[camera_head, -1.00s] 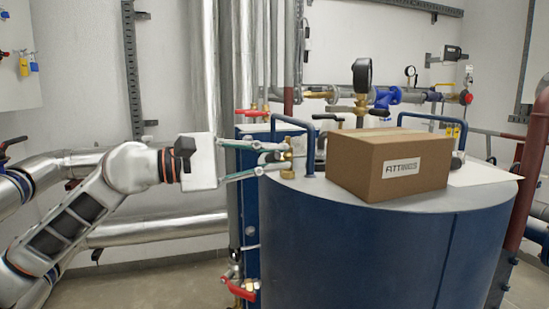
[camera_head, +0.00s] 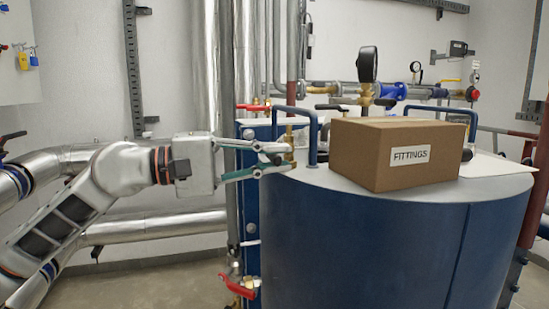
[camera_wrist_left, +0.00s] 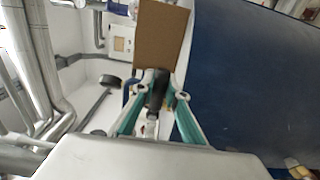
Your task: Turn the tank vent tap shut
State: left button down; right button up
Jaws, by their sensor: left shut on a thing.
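The tank vent tap (camera_head: 290,141) is a small brass fitting on the left edge of the blue tank's grey top (camera_head: 340,190). My left gripper (camera_head: 284,158) reaches it from the left, with its green-sided fingers closed in around it. In the left wrist view, a dark lever-like handle (camera_wrist_left: 157,90) sits between the fingertips (camera_wrist_left: 164,93), and the gripper is shut on it. The fingers hide much of the tap, so its exact handle angle is hard to tell. My right gripper is not in view.
A cardboard box (camera_head: 395,153) labelled FITTINGS stands on the tank top, right of the tap. A blue lifting handle (camera_head: 313,140) rises close beside the gripper. A red-handled valve (camera_head: 239,287) is low at the tank's left. Silver pipes (camera_head: 150,225) run behind my arm.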

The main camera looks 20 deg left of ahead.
pick_arm(q)
jog(key=c, duration=2)
grip_release()
jog(key=shift+v, duration=5.95)
jog(key=shift+s, duration=0.1)
